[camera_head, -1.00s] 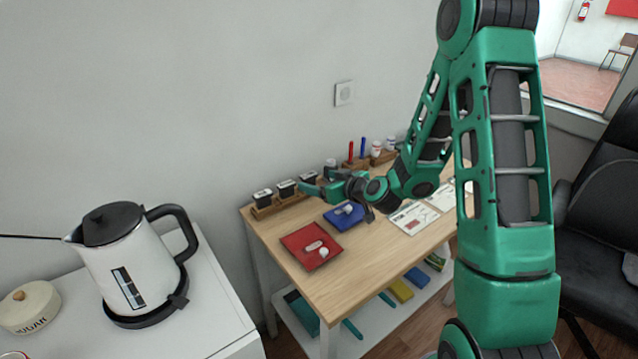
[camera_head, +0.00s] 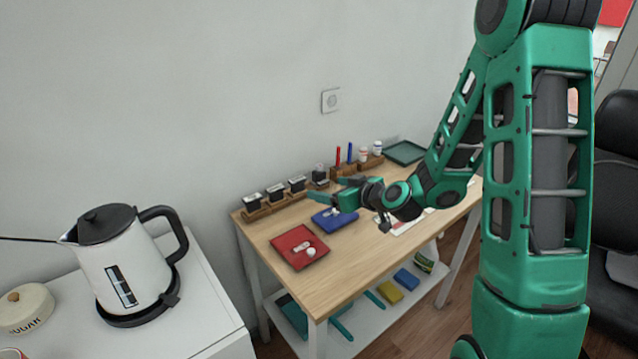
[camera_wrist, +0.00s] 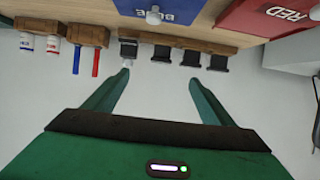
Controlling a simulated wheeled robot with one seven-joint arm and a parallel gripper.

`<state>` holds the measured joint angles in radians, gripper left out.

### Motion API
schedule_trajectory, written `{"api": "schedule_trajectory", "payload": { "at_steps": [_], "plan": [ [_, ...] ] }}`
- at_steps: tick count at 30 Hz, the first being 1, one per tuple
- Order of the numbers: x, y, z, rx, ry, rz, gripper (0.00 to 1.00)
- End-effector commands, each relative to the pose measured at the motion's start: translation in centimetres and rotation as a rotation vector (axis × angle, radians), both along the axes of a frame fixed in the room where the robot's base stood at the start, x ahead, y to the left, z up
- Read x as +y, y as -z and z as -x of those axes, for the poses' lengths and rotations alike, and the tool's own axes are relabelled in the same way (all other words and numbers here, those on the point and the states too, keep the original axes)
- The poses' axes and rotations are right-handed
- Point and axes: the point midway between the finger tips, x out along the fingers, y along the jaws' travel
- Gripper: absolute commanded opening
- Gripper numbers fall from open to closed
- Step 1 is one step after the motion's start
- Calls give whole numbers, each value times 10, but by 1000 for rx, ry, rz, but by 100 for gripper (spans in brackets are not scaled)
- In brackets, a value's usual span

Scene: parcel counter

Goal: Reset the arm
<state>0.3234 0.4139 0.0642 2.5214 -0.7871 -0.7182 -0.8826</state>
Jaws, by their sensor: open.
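My gripper (camera_head: 324,189) is open and empty in the head view. It is held above the back part of the wooden table, near the blue tray (camera_head: 343,222) and the row of black stamps (camera_head: 275,193). In the wrist view my gripper (camera_wrist: 159,78) shows two green fingers spread apart with nothing between them. The fingers point toward the stamps (camera_wrist: 162,53) in their wooden rack. My arm reaches in from the right side of the head view, bent at the elbow.
The wooden table (camera_head: 345,275) also holds a red tray (camera_head: 290,236) with small white items and a rack with red and blue pens (camera_head: 349,153). A green tray (camera_head: 404,152) lies at the back right. A white kettle (camera_head: 122,268) stands on the left cabinet. A black chair (camera_head: 615,180) is at right.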

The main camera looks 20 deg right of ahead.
Motion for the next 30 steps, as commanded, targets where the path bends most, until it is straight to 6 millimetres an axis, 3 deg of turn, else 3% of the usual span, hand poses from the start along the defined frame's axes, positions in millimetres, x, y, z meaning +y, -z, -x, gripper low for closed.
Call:
{"api": "schedule_trajectory", "payload": {
  "at_steps": [8,14,23,30],
  "plan": [
    [5,-2,14,59,-38,32,77],
    [-23,-1,60,271,-42,111,77],
    [-101,-12,166,656,172,159,77],
    [-152,-38,278,946,473,75,77]
  ]
}}
